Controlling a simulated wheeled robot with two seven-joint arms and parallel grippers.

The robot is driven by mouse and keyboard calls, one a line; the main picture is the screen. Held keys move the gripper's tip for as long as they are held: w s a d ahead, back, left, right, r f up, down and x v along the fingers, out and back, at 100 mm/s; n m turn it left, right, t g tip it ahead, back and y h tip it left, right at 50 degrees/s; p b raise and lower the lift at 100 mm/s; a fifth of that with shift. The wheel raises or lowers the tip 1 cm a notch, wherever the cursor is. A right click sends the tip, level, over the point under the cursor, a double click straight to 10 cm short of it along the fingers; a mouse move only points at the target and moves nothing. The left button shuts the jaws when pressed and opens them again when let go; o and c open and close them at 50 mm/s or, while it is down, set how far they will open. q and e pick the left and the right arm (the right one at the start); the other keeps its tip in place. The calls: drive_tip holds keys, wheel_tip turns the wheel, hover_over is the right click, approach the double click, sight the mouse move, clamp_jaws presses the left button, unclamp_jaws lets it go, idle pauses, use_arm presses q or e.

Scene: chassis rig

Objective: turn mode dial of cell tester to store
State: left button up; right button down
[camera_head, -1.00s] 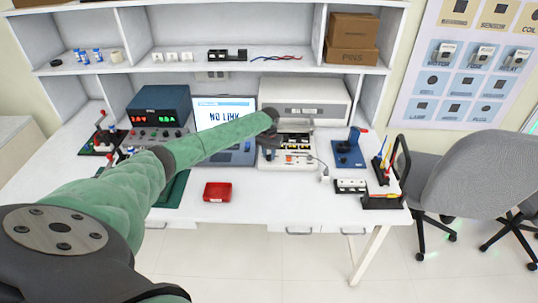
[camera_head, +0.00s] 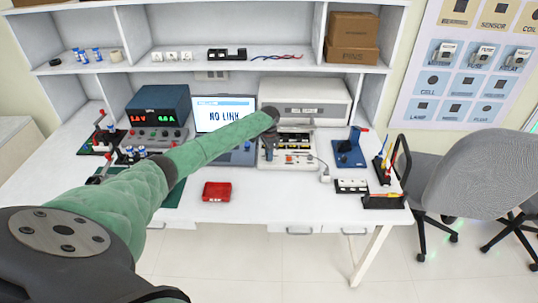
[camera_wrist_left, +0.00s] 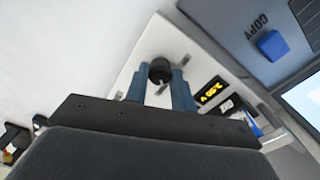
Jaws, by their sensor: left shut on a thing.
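The cell tester (camera_head: 302,161) is a white box with a pale top on the bench, right of the laptop. My left gripper (camera_head: 269,154) reaches down onto its left part, and the arm hides some of it. In the left wrist view, the blue fingers of my left gripper (camera_wrist_left: 160,76) stand either side of a round black dial (camera_wrist_left: 159,68) on the tester's white panel (camera_wrist_left: 185,42). The fingers are shut on this dial. Its setting cannot be read. An amber display (camera_wrist_left: 211,91) glows beside the right finger. My right gripper is in neither view.
The laptop (camera_head: 226,112) shows NO LINK. A white instrument (camera_head: 320,96) stands behind the tester, and a power supply (camera_head: 158,108) stands left. A red tray (camera_head: 217,191) lies in front. A blue fixture (camera_head: 349,153) is to the right. The front bench strip is mostly clear.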

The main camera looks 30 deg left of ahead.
use_arm(q)
drive_tip(key=shift+m, duration=0.5)
drive_tip(key=shift+a+r+m, duration=0.1)
drive_tip(key=shift+m, duration=0.4)
drive_tip(key=o, duration=1)
drive_tip(key=shift+c, duration=0.2)
drive_tip(key=shift+o, duration=0.2)
drive_tip(key=shift+r+b, duration=0.2)
drive_tip(key=shift+b, duration=0.15)
wheel_tip(320, 180, up, 6)
drive_tip(key=shift+f+b, duration=0.2)
drive_tip(key=shift+b, duration=0.85)
drive_tip(key=shift+r, duration=0.85)
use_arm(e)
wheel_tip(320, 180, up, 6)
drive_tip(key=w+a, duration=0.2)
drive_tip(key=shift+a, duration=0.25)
